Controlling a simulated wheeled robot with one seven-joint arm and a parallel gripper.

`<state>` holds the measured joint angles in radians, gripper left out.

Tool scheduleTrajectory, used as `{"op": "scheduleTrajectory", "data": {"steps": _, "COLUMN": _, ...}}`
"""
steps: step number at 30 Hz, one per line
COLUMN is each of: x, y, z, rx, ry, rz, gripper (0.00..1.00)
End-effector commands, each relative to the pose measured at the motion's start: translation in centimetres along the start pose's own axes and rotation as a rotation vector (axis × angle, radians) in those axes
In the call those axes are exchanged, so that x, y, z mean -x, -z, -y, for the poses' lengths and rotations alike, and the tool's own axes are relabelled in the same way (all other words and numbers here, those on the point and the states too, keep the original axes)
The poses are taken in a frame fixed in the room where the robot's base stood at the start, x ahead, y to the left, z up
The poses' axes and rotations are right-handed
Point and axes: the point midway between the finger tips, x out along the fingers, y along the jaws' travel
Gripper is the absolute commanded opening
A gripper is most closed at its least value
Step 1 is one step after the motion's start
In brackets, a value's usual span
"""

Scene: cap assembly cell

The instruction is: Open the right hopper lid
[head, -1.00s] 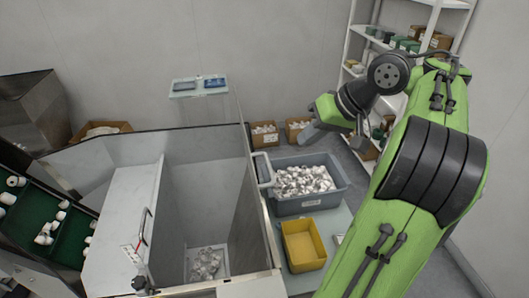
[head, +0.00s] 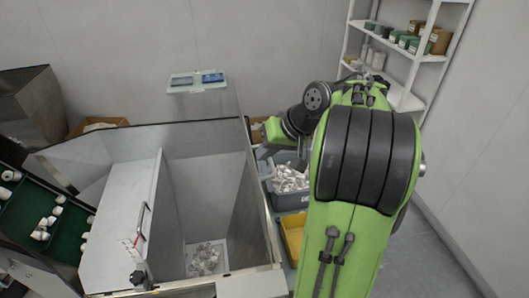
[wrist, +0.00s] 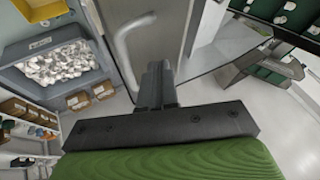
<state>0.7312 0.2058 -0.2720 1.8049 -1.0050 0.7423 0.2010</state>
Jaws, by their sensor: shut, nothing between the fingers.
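The right hopper lid (head: 258,198) stands raised along the right side of the hopper, seen nearly edge-on in the head view. The right bay (head: 205,205) is uncovered, with clear-looking parts at its bottom. The lid's handle (head: 268,168) is on its outer, right side. It also shows in the wrist view as a pale bent bar (wrist: 121,55) on a grey panel (wrist: 160,30). My gripper (head: 267,153) is beside the lid near the handle; in the wrist view its shut, empty fingers (wrist: 158,78) are right of the bar, not around it. Contact with the lid cannot be told.
The left hopper lid (head: 122,205) lies closed with its own handle (head: 143,221). A grey tote (head: 290,201) of pale parts and a yellow bin (head: 292,236) stand right of the hopper. Shelves (head: 400,95) stand at the back right.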

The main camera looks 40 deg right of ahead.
Motion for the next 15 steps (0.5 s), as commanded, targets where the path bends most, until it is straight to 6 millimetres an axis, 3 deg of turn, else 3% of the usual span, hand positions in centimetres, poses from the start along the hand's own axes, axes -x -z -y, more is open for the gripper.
{"op": "scheduleTrajectory", "data": {"steps": 11, "x": -0.2, "y": 0.0, "z": 0.5, "rx": 0.002, "ry": -0.004, "rz": 0.002, "gripper": 0.0}}
{"op": "scheduleTrajectory", "data": {"steps": 15, "x": -1.5, "y": -0.1, "z": 2.2, "rx": 0.03, "ry": -0.047, "rz": 0.013, "gripper": 0.0}}
